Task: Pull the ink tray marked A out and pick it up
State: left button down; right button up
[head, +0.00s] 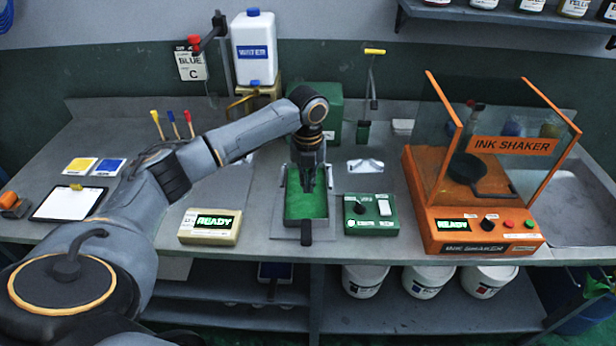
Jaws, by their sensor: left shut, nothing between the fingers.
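No letter A is readable in the head view, so I cannot tell which thing is the ink tray marked A. My left gripper (309,186) points down over a small rectangular holder with a green floor (305,207) on the bench. The fingers are shut and empty. I cannot tell whether the fingertips touch the green surface. A dark handle (306,235) sticks out at the holder's front. My left arm hides part of the bench behind it. My right gripper is not in view.
A cream READY box (210,227) stands left of the holder and a green control box (370,214) right of it. The orange ink shaker (481,222) stands further right. A white water container (254,48) is behind. White buckets (364,281) sit on the lower shelf.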

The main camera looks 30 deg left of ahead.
aim_at(308, 212)
pick_arm(q)
notch_tip(308, 212, down, 6)
jog(key=shift+f+p, duration=0.1)
jog(key=shift+p, duration=0.4)
jog(key=shift+s+d+p, duration=0.4)
jog(key=shift+s+p, duration=0.1)
jog(key=shift+s, duration=0.1)
jog(key=shift+s+d+p, duration=0.35)
jog(key=shift+s+p, duration=0.1)
jog(key=shift+s, duration=0.1)
jog(key=shift+s+d, duration=0.3)
jog(key=shift+s, duration=0.2)
jog(key=shift+w+f, duration=0.1)
jog(key=shift+f, duration=0.1)
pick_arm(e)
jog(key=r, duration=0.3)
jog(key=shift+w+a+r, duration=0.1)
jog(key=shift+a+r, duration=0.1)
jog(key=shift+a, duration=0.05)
